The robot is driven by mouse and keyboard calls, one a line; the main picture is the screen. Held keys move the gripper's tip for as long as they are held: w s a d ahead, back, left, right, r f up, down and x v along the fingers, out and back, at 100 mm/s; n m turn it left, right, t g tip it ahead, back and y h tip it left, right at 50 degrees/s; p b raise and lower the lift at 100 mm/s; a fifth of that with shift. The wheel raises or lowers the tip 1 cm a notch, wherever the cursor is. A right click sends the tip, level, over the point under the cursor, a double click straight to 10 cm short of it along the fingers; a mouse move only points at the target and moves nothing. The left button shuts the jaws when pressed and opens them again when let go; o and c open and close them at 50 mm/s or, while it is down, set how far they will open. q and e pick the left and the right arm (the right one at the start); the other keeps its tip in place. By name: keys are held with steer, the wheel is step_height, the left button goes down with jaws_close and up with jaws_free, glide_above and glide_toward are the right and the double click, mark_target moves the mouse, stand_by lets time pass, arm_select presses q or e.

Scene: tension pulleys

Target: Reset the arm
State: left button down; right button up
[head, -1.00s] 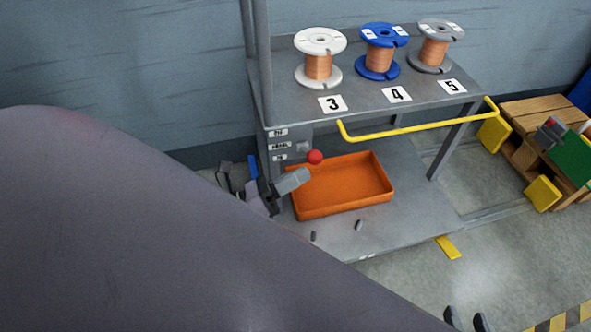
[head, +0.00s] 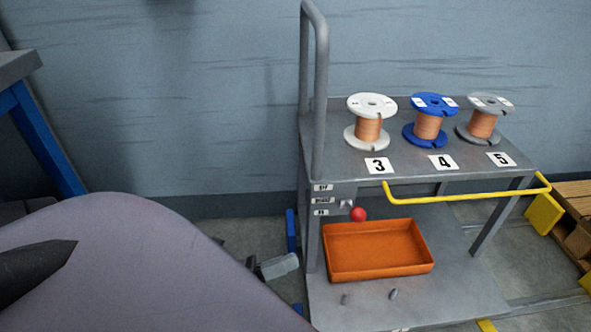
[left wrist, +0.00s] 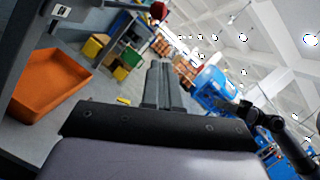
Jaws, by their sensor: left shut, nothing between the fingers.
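My left gripper (head: 280,266) shows in the head view just left of the cart's lower shelf, partly hidden behind my own large purple-grey arm link. In the left wrist view my left gripper (left wrist: 165,82) has its two grey fingers together, with nothing between them. The red ball knob (head: 359,214) on the cart's front post is up and to the right of the gripper, apart from it. The knob also shows at the top of the left wrist view (left wrist: 158,11). My right gripper is not in view.
A grey cart (head: 340,165) holds a white spool (head: 369,133), a blue spool (head: 429,128) and a grey spool (head: 484,124), above labels 3, 4 and 5. An orange tray (head: 378,271) sits on its lower shelf. A yellow rail (head: 465,197) crosses the front. A blue-legged table (head: 45,140) stands left.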

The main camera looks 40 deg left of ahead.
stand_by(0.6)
